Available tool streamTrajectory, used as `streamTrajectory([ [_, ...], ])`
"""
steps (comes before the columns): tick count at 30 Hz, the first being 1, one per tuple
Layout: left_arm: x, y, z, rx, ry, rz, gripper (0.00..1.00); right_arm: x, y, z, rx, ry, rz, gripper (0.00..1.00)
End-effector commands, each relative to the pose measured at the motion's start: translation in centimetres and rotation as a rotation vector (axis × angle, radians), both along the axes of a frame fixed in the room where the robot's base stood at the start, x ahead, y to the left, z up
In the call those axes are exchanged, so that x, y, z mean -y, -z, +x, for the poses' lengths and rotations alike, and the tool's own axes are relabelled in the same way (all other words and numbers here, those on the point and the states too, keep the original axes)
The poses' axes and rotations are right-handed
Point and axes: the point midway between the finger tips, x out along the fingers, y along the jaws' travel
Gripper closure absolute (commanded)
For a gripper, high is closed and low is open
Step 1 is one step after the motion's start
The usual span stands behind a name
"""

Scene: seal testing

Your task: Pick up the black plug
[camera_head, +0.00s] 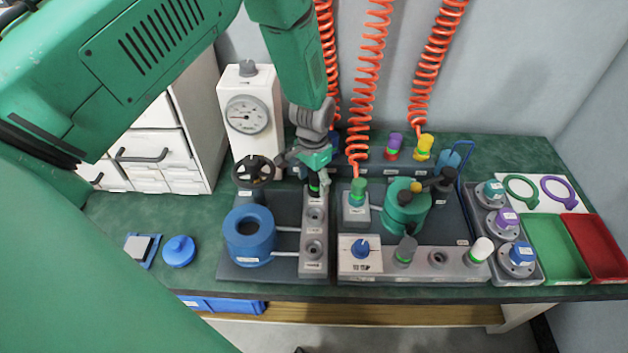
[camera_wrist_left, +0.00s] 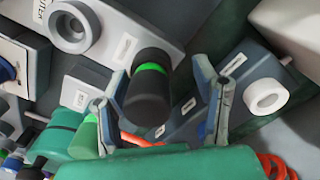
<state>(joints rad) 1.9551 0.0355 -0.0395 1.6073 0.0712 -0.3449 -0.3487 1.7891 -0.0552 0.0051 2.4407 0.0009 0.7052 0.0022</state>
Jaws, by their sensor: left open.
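The black plug (camera_head: 314,191) has a green band and stands upright in the back of a narrow grey block on the left test board. It also shows in the left wrist view as a black cylinder (camera_wrist_left: 149,100) with a green ring. My left gripper (camera_head: 315,172) is directly above it in the head view, partly hiding its top. In the left wrist view my left gripper (camera_wrist_left: 167,84) is open, with the plug between its fingers and closer to the left one. I cannot tell whether a finger touches it. My right gripper is not in view.
A handwheel (camera_head: 253,171) and a blue ring-shaped vessel (camera_head: 249,235) stand left of the plug. A green-topped plug (camera_head: 357,191) and a green vessel (camera_head: 406,207) stand close on its right. A white gauge box (camera_head: 250,118) and orange coiled hoses (camera_head: 367,70) are behind.

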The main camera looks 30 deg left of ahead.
Motion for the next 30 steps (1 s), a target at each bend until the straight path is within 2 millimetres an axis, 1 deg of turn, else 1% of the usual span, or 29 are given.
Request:
streamTrajectory([
  [4, 0.3, -0.2, 0.0, 0.001, 0.001, 0.004, 0.45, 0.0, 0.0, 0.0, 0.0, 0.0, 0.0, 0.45],
  [5, 0.4, -0.2, 0.0, 0.0, 0.002, 0.004, 0.49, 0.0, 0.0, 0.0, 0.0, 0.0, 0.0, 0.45],
  [6, 0.4, -0.2, 0.0, 0.0, 0.002, 0.005, 0.63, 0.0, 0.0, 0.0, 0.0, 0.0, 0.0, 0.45],
  [8, 0.4, -0.2, 0.0, 0.0, 0.002, 0.005, 0.84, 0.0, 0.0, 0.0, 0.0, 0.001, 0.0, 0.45],
  [9, 0.4, -0.2, 0.0, 0.0, 0.002, 0.004, 0.98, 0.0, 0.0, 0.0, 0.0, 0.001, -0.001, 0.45],
  [10, 0.3, -0.2, 0.0, 0.0, 0.002, 0.003, 1.0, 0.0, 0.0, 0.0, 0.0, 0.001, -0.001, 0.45],
  [17, 0.2, -0.1, 0.0, 0.001, 0.002, -0.002, 1.0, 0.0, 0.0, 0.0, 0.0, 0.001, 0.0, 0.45],
  [20, 0.2, -0.5, 0.1, 0.002, 0.002, -0.001, 1.0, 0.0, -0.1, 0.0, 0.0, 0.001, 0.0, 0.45],
  [23, 0.2, -1.8, 0.1, 0.003, 0.002, -0.001, 1.0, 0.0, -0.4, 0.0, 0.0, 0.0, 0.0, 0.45],
  [30, 0.2, -6.9, 0.1, 0.005, 0.002, 0.002, 1.0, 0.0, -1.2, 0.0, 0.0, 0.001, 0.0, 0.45],
])
